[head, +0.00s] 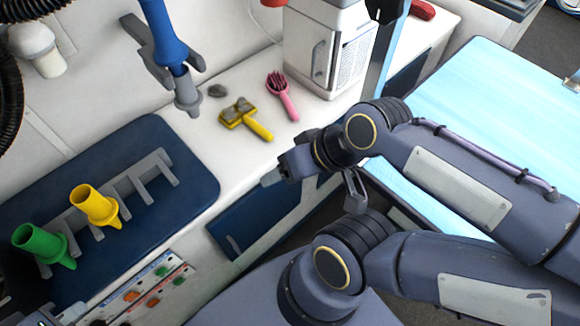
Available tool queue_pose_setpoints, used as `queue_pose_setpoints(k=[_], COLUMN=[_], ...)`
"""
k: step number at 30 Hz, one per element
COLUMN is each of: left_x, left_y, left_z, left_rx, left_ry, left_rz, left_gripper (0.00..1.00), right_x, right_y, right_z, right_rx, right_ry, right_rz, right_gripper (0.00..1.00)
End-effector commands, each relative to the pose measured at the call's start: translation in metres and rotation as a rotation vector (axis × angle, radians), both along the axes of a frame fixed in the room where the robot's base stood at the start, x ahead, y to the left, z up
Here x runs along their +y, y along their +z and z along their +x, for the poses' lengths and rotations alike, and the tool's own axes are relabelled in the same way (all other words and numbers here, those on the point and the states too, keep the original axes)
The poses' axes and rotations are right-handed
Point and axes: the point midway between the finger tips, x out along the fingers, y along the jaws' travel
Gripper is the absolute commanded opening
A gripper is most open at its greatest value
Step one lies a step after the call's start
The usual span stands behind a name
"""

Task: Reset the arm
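My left gripper (312,184) hangs just in front of the white counter's edge, by the dark blue cabinet front. Its two fingers stand wide apart with nothing between them. Both of my arms come across from the right side of the picture. The other arm is bent in the lower middle, and its gripper does not show clearly in this view.
On the counter (218,155) lie a yellow brush (247,119), a pink brush (281,96) and a white cabinet (327,50). A blue nozzle (166,38) hangs above. Yellow (94,204) and green (42,243) nozzles sit in a grey rack. A light-blue tabletop (490,105) is at right.

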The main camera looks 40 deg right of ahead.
Motion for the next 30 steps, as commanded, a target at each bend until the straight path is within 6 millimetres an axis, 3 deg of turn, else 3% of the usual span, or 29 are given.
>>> queue_pose_setpoints(k=[7, 15, 30], left_x=[0.0, 0.0, 0.0], left_y=[0.004, 0.057, 0.058], left_z=[0.0, 0.0, 0.0], left_rx=[0.0, -0.001, -0.001], left_ry=[0.0, 0.0, 0.0], left_rz=[0.0, 0.0, 0.0], left_gripper=[0.0, 0.0, 0.0], right_x=[0.0, -0.001, -0.001], right_y=[0.004, 0.057, 0.058], right_z=[0.001, 0.001, 0.001], right_rx=[0.0, 0.0, 0.0], right_ry=[0.0, -0.002, -0.002], right_rz=[0.0, 0.0, 0.0], right_gripper=[0.67, 0.67, 0.67])
